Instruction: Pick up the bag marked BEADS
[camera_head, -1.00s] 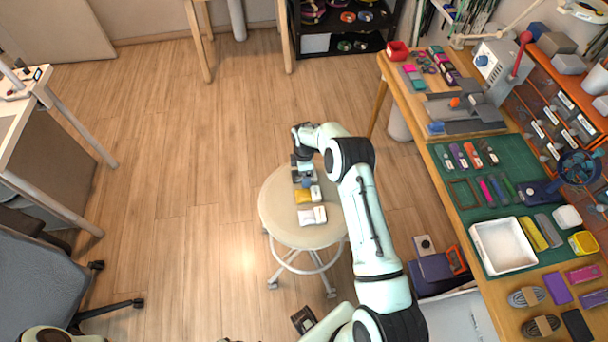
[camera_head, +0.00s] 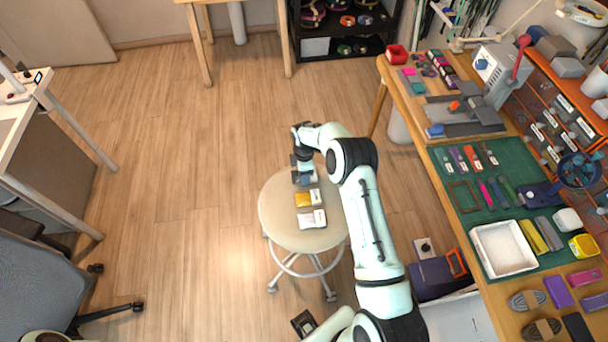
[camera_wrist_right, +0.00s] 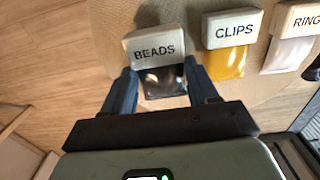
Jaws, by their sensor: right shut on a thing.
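The bag marked BEADS (camera_wrist_right: 163,78) has a pale header with black letters and a clear pouch with dark contents. In the right wrist view it lies between the two blue fingers of my right gripper (camera_wrist_right: 160,72), which is shut on it. In the head view my right gripper (camera_head: 303,175) is over the far part of the round stool seat (camera_head: 280,225) and largely hides that bag. I cannot tell whether the bag is clear of the seat.
The yellow bag marked CLIPS (camera_wrist_right: 228,50) lies close beside, then a whitish bag (camera_wrist_right: 290,45) whose label reads RING at the picture edge. The workbench with its white tray (camera_head: 503,248) stands to the right. Open wooden floor (camera_head: 180,180) lies left of the stool.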

